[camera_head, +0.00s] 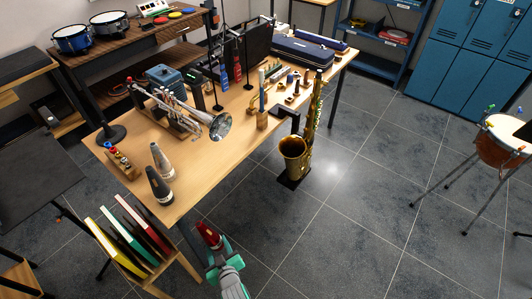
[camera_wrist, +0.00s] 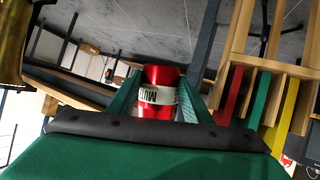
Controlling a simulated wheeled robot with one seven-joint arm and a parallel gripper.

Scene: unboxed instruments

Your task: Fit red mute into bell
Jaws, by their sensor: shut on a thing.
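The red mute (camera_head: 207,234) is held upright-tilted at the tip of my gripper (camera_head: 215,248), low in front of the table's near edge. In the wrist view the red mute (camera_wrist: 163,76), with a white lettered label, sits between the two green fingers of my gripper (camera_wrist: 160,98), which are shut on it. The silver trumpet lies on a stand on the table, its flared bell (camera_head: 220,126) facing right and towards me. The bell is well above and apart from the mute in the head view. The inside of the bell is hard to make out.
A rack of coloured folders (camera_head: 130,240) is left of my gripper. A gold saxophone (camera_head: 297,150) stands right of the table.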

